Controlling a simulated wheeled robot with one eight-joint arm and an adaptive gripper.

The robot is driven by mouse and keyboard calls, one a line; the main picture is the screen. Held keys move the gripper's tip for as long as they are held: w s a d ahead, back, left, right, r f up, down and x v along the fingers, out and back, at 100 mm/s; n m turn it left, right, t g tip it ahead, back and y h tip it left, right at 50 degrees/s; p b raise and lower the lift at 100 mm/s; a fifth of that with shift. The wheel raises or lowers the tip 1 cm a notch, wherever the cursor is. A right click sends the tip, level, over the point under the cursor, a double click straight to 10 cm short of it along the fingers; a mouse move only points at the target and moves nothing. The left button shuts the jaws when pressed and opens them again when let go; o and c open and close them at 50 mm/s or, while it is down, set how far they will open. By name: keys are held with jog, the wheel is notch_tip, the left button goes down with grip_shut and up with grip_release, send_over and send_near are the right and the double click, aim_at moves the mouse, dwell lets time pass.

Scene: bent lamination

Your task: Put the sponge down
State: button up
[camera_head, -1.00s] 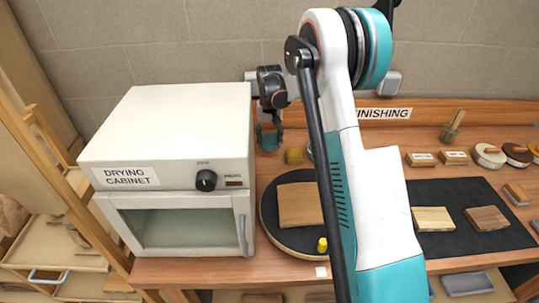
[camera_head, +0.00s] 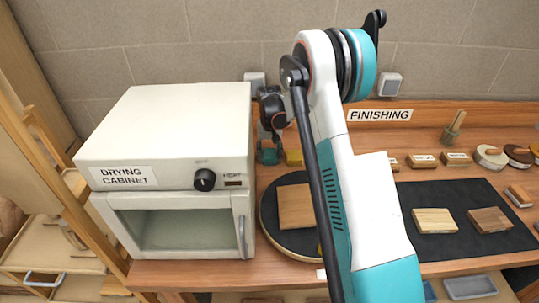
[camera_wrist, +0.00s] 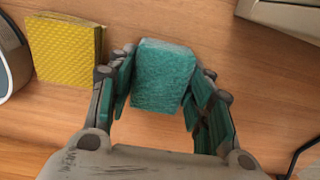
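The teal sponge (camera_wrist: 163,75) is between the two fingers of my gripper (camera_wrist: 164,92) in the wrist view. The fingers have teal pads and appear to press on its left and right sides. The sponge is close over the wooden bench; I cannot tell whether it touches the bench. In the head view my gripper (camera_head: 268,154) is low at the back of the bench, just right of the drying cabinet. A yellow sponge (camera_wrist: 66,52) stands on the bench left of the teal one in the wrist view, apart from it. It also shows in the head view (camera_head: 294,157).
The drying cabinet (camera_head: 168,140) stands close on the left. A round dark turntable with a wooden piece (camera_head: 297,207) is in front, partly behind my arm. A black mat (camera_head: 462,196) with wooden blocks lies right. Bare wood surrounds the sponges (camera_wrist: 60,115).

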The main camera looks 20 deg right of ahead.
aim_at(270, 154)
jog(key=o, duration=0.3)
notch_tip(270, 154, up, 12)
jog(key=p, duration=0.2)
jog(key=shift+r+p, duration=0.15)
jog(key=shift+p, duration=0.15)
jog(key=shift+s, duration=0.1)
dwell(0.5)
